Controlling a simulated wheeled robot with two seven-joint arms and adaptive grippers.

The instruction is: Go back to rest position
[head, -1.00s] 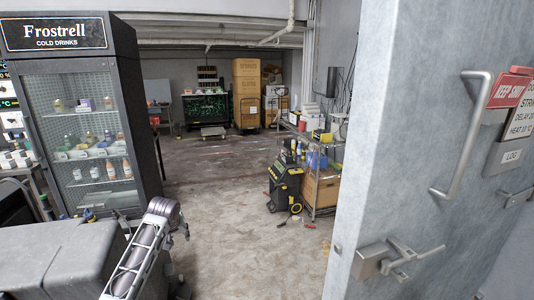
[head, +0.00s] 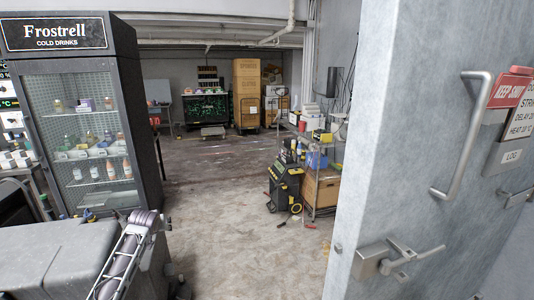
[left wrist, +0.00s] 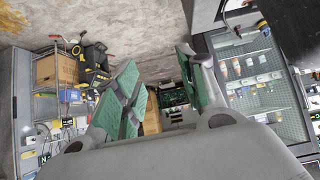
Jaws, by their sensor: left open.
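My left arm comes in at the lower left of the head view, and its gripper cannot be made out there. In the left wrist view my left gripper (left wrist: 160,90) is open, with its two green-padded fingers apart and nothing between them. My right gripper is in neither view. The grey metal freezer door (head: 400,130) stands open along the right of the head view, with a bar handle (head: 463,135) and a lever latch (head: 395,257). No gripper touches the door.
A drinks cooler (head: 90,130) stands at the left. A grey box-like block (head: 50,255) is at the lower left. A shelf cart (head: 322,185) and a black and yellow tool case (head: 285,185) stand at centre right. The concrete floor (head: 225,220) between is open.

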